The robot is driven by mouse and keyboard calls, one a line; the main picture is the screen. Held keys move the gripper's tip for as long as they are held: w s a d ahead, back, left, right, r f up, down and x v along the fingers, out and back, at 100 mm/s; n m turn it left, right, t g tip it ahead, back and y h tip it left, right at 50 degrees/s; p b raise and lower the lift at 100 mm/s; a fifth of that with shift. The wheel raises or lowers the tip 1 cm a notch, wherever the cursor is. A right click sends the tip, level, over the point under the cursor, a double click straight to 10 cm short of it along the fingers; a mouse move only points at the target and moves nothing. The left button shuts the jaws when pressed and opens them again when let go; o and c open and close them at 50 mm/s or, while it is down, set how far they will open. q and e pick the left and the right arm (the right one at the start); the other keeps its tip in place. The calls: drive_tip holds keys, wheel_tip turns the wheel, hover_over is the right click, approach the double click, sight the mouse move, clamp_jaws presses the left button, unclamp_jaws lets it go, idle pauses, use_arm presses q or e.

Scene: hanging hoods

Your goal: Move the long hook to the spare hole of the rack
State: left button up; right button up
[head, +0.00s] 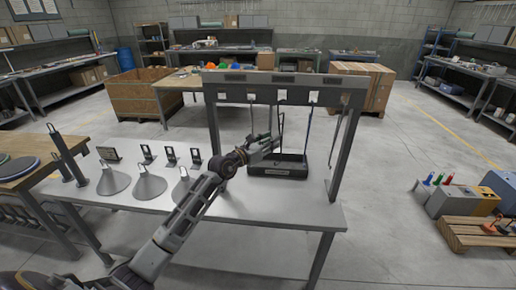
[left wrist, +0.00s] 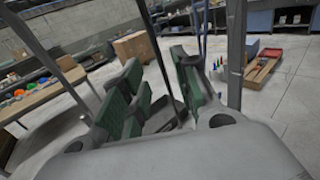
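The rack (head: 290,79) is a dark frame over the grey table, with a row of holes and pale tags on its beam. Thin dark hooks hang from it: one near the gripper (head: 281,124), a long one (head: 308,128) to its right, and another near the right post. I cannot tell which hole is spare. My left gripper (head: 272,143) is open below the beam; its green-padded fingers (left wrist: 160,92) show in the left wrist view. A dark hook rod (left wrist: 160,55) runs between them there; contact is unclear. My right gripper is out of view.
A black tray (head: 277,171) sits on the table (head: 240,205) under the rack. Grey cone hoods (head: 150,187) and small black stands (head: 170,156) stand to the left. The rack's right post (head: 345,150) rises near the table's right end.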

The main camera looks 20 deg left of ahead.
use_arm(q)
drive_tip(key=v, duration=0.6)
idle(0.3)
drive_tip(key=shift+s, duration=0.1)
idle(0.3)
